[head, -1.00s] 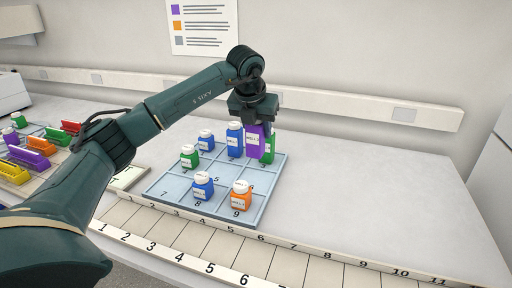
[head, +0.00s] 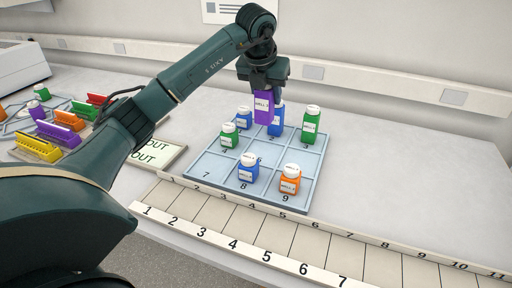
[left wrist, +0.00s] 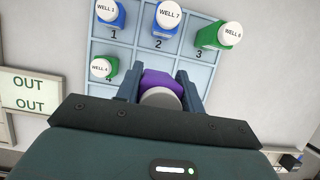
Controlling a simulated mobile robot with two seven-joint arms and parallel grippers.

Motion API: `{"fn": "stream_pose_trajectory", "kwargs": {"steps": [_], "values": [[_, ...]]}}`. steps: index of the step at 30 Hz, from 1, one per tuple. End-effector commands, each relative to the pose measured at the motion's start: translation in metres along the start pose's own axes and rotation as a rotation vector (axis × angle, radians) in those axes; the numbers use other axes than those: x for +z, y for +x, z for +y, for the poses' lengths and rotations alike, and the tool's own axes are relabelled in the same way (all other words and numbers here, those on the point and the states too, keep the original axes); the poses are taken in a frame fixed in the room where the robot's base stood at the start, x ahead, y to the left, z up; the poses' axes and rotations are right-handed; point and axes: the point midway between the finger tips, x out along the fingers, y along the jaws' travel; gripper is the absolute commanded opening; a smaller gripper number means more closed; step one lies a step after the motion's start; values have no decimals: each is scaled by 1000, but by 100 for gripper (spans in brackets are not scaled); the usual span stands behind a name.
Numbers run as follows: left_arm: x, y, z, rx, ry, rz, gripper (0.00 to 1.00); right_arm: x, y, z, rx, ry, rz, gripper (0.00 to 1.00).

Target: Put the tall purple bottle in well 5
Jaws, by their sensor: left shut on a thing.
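My left gripper (head: 263,88) is shut on the tall purple bottle (head: 264,108) and holds it upright above the tray, in front of the tall blue bottle in well 2. In the left wrist view the purple bottle (left wrist: 160,82) is between the fingers, with its grey-white cap towards the camera. The pale blue tray (head: 212,168) has numbered wells. Well 5 (head: 258,157) is in the middle and looks empty; it is partly hidden behind the blue bottle in well 8. My right gripper is not in view.
The tray also holds a short blue bottle (head: 243,120), short green bottle (head: 229,136), tall blue bottle (head: 277,123), tall green bottle (head: 311,127), blue bottle (head: 248,172) and orange bottle (head: 290,180). An OUT mat (head: 157,152) lies left. The table at right is clear.

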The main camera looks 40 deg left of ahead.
Motion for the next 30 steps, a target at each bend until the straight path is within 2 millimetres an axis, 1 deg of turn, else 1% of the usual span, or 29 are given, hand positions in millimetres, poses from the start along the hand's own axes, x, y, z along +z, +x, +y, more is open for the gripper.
{"fn": "stream_pose_trajectory", "kwargs": {"steps": [2,6,9,16,21,24,30], "values": [[-4,8,0,1,1,5,15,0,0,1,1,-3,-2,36],[-15,33,0,2,1,6,15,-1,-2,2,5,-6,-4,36],[-21,48,0,1,1,4,15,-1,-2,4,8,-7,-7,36],[-28,65,0,1,0,4,15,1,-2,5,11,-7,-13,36],[-37,87,0,0,0,5,15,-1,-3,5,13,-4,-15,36],[-39,92,0,0,0,1,15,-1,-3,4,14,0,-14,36],[-39,92,0,0,0,1,15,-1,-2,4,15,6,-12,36]]}}
